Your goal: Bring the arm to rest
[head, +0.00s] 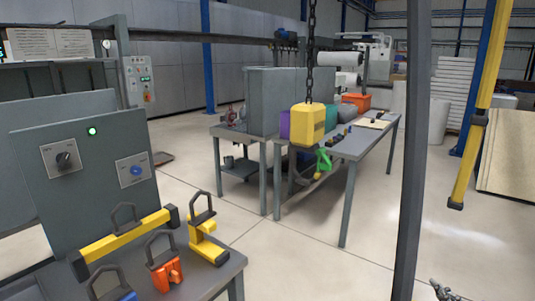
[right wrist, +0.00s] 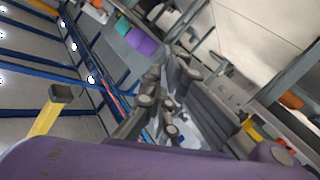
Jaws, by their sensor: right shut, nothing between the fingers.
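My right gripper (head: 442,288) shows only in part at the bottom right edge of the head view. It is away from the tables, with floor behind it. In the right wrist view my right gripper (right wrist: 160,105) is shut, and I see nothing held in it. My left gripper is in neither view.
A yellow hoist (head: 308,124) hangs on a chain by a grey workbench (head: 350,146). Lifting attachments, including an orange clamp (head: 164,264) and a yellow C-hook (head: 206,244), stand by a control box (head: 85,172) at left. A dark post (head: 412,150) stands at right. Floor between is open.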

